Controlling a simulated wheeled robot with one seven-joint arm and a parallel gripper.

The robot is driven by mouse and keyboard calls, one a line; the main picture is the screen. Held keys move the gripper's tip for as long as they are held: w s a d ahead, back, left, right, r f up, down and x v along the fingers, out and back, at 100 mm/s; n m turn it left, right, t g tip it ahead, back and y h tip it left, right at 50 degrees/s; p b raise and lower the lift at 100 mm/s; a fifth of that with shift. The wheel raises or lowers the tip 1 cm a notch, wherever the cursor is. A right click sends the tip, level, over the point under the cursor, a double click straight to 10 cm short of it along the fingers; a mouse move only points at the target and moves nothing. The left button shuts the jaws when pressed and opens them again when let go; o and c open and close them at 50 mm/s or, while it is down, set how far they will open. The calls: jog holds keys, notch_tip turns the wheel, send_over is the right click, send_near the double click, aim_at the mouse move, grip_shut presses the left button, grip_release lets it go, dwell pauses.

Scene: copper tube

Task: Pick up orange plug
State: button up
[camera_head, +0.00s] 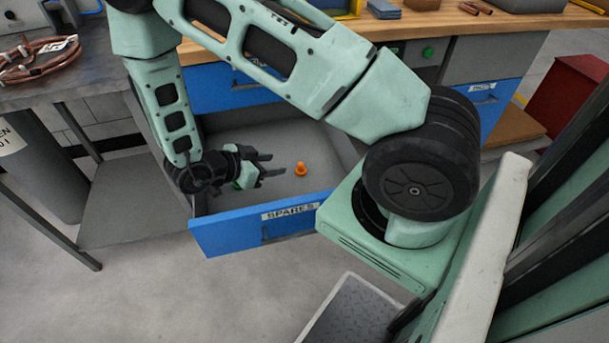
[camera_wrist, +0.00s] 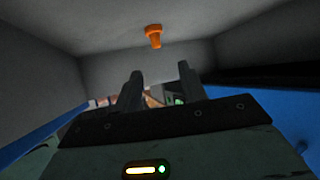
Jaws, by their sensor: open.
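The orange plug (camera_head: 301,169) stands on the grey floor of the open drawer (camera_head: 262,213), whose blue front is labelled SPARES. My gripper (camera_head: 278,164) is inside the drawer space, to the left of the plug, its fingers pointing right toward it. The fingers are apart with nothing between them, and a gap separates them from the plug. In the wrist view the plug (camera_wrist: 153,36) shows near the top centre, beyond the open fingertips (camera_wrist: 160,76). The wrist view looks inverted, with the drawer floor at the top.
The drawer walls surround the gripper closely. A wooden workbench top (camera_head: 520,18) lies above and behind, with a blue sponge-like stack (camera_head: 384,9) and copper pieces (camera_head: 476,8). A metal side table (camera_head: 85,75) with coiled copper tube (camera_head: 40,58) stands left. A red box (camera_head: 567,92) stands right.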

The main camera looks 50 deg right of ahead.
aim_at(300, 164)
jog(key=shift+s+d+f+g+b, duration=0.15)
jog(key=shift+d+f+b, duration=0.1)
jog(key=shift+f, duration=0.2)
jog(key=shift+s+d+f+g+b, duration=0.1)
jog(key=shift+s+f+g+b, duration=0.1)
jog(key=shift+f, duration=0.2)
jog(key=shift+r+b+x, duration=0.2)
jog(key=shift+b+x, duration=0.25)
jog(key=shift+x, duration=3.1)
jog(key=shift+w+d, duration=0.2)
grip_shut()
